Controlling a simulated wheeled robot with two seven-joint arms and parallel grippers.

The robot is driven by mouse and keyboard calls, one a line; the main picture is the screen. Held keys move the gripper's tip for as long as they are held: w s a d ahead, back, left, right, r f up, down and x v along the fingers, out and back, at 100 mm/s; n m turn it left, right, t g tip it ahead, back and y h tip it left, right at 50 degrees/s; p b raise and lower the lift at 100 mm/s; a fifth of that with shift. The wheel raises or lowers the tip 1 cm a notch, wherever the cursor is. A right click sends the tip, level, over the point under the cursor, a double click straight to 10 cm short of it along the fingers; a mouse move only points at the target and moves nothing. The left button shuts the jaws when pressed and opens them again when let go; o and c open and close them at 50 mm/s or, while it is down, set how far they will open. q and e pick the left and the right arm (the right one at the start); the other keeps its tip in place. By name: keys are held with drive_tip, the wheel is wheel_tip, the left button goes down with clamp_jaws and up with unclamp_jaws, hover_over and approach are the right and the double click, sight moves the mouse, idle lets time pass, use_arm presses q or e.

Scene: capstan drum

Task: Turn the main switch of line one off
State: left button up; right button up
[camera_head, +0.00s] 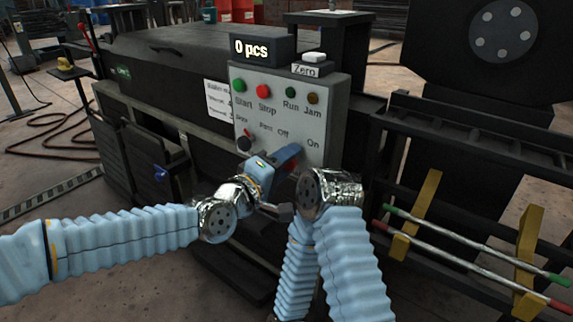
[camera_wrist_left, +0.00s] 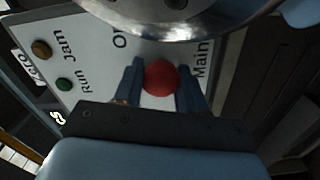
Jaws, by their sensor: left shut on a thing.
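The grey control panel (camera_head: 318,105) faces me on the dark machine. Its lower right part has labels reading Off and On. My left gripper (camera_head: 288,160) is at that part, with blue fingers reaching to the panel. In the left wrist view, the red main switch knob (camera_wrist_left: 160,78) sits between the two fingers (camera_wrist_left: 160,92), beside the word Main. The gripper is shut on this knob. In the head view the hand hides most of the knob, so I cannot tell which way it points. My right arm is bent at the lower middle; its gripper is not seen.
Green Start (camera_head: 239,85) and red Stop (camera_head: 263,91) buttons sit above, with Run and Jam lamps. A Zero button (camera_head: 315,57) and a "0 pcs" display (camera_head: 263,49) are on top. A rod rack (camera_head: 430,190) stands right.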

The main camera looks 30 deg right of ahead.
use_arm(q)
drive_tip(key=shift+w+n+b, duration=0.2)
drive_tip(key=shift+n+b, duration=0.4)
drive_tip(key=shift+n, duration=0.9)
drive_tip(key=shift+a, duration=0.1)
drive_tip(key=o, duration=1)
drive_tip(key=shift+s, duration=0.1)
drive_tip(key=v, duration=1.3)
drive_tip(key=shift+s+a+f, duration=0.1)
drive_tip(key=shift+s+a, duration=0.1)
drive_tip(key=shift+a, duration=0.1)
